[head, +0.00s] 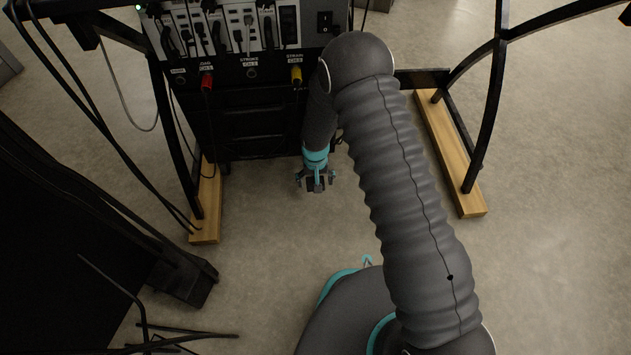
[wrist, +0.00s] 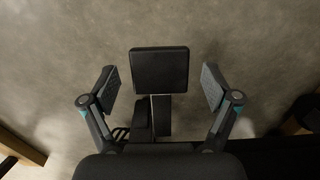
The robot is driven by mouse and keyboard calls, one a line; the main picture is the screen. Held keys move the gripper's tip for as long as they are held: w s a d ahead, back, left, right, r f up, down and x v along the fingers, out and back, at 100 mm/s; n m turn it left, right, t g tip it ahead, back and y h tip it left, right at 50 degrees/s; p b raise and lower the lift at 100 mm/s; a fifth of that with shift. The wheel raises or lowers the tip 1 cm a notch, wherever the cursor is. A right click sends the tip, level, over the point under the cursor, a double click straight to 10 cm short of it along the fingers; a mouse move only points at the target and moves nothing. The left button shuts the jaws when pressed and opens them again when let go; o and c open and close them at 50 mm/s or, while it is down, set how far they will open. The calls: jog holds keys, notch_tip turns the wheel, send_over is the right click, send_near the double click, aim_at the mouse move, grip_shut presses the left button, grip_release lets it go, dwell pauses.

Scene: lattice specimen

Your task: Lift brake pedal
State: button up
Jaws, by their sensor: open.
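The brake pedal (wrist: 159,69) is a black, nearly square pad on a dark stem in the wrist view. My gripper (wrist: 161,88) is open, with one finger to the left of the pad and one to the right. A clear gap shows between each finger and the pad, so neither touches it in this view. In the head view, my gripper (head: 316,182) points down in front of the black cabinet, low over the floor. A small dark shape between its fingers there is too small to make out surely.
A black equipment cabinet (head: 250,118) with cables and switches stands behind my gripper. Wooden feet of a black frame lie to the left (head: 206,205) and right (head: 452,150). A large black object (head: 70,240) stands at left. The floor in front of the gripper is clear.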

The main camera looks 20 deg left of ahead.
jog(key=shift+f, duration=0.1)
grip_shut()
dwell(0.3)
